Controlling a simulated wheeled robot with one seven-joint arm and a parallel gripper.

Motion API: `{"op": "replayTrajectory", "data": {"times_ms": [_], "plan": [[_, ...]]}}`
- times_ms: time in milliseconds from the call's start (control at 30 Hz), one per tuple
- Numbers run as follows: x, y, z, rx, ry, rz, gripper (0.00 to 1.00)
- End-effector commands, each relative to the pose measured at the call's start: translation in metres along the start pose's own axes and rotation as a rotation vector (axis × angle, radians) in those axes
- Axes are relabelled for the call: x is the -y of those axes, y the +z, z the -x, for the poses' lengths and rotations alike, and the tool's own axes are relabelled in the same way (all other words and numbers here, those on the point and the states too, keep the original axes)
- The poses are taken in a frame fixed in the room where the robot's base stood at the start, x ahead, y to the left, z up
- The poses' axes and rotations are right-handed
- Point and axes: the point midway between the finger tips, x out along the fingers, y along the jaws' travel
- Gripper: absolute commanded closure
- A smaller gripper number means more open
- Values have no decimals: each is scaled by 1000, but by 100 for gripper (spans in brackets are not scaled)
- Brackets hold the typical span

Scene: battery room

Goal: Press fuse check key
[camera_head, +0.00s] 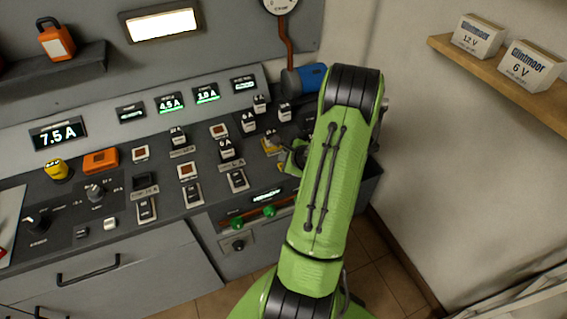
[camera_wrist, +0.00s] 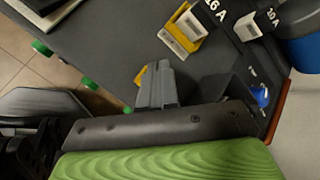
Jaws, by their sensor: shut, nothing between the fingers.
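No key reads clearly as the fuse check key in either view. In the wrist view a small round blue part (camera_wrist: 262,97) sits on a dark strip with small unreadable lettering, to the right of my fingers. My gripper (camera_wrist: 157,70) is shut and empty, its fingertips over the dark grey panel top. A yellow piece (camera_wrist: 141,76) shows just beside the fingertips; whether they touch it I cannot tell. A yellow-and-white block (camera_wrist: 184,30) stands beyond them near a "16 A" mark. In the head view my green arm hides most of the gripper and the panel around it.
The console (camera_head: 110,190) carries several fuse blocks, knobs and lit displays, such as a "7.5 A" display (camera_head: 57,133). A blue cylinder (camera_head: 312,76) stands beside my arm. A wall shelf (camera_head: 510,85) with boxes is at the right. Open floor (camera_head: 385,285) lies below it.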

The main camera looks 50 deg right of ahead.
Motion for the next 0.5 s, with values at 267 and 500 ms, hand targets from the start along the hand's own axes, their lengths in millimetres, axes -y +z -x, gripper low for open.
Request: {"op": "replayTrajectory", "data": {"times_ms": [267,500], "plan": [[0,0,0,0,1,-1,100],[11,11,15,0,0,-1,100]]}}
